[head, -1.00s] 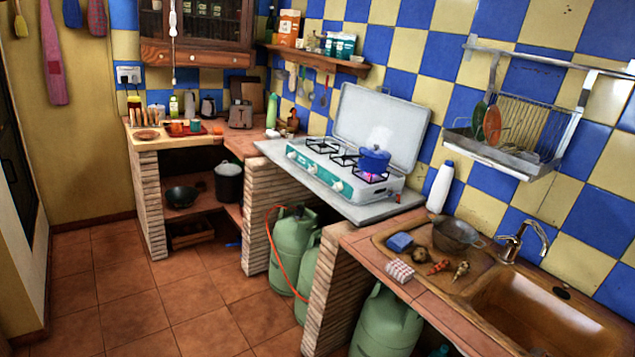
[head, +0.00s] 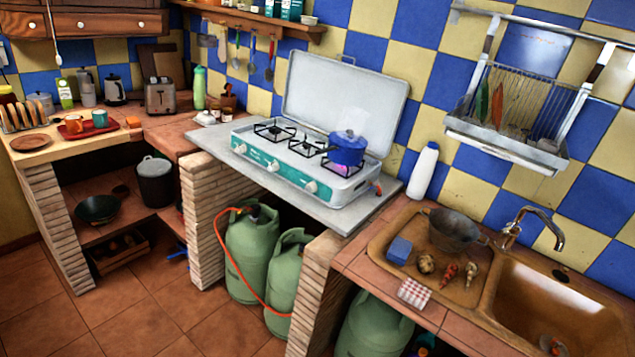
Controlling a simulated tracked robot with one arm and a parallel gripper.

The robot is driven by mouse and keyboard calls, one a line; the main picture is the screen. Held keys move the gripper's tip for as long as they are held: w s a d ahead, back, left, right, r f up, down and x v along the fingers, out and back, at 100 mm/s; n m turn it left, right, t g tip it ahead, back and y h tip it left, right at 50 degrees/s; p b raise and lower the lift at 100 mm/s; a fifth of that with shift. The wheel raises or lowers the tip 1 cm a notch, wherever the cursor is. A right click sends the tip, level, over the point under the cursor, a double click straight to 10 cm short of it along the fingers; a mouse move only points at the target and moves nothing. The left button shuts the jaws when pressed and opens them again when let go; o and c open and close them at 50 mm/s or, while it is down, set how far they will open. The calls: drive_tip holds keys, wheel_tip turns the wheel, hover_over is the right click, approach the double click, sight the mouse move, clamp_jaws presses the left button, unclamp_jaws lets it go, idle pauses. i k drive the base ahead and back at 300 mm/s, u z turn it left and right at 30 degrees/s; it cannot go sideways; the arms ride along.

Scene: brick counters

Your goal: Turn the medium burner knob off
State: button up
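A white and teal camping stove (head: 310,167) with its lid raised stands on a grey slab. Its front panel carries a left knob (head: 240,149), a middle knob (head: 273,167) and a right knob (head: 311,187). Their exact turn and markings are too small to read, so I cannot tell which is the medium one. A blue pot (head: 346,148) sits on the right burner, with a purple-blue glow around its lower part. The left burner (head: 274,128) and the middle burner (head: 307,148) are bare and show no flame. My gripper is not in view.
Brick pillars hold the counters, with green gas cylinders (head: 252,250) and an orange hose below the stove. A white bottle (head: 422,172), a sink (head: 550,310) and a dish rack (head: 515,120) are on the right. The tiled floor (head: 130,315) is free at lower left.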

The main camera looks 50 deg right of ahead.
sight(312, 185)
drive_tip(key=z, duration=0.45)
drive_tip(key=i, duration=1.5)
drive_tip(key=z, duration=0.5)
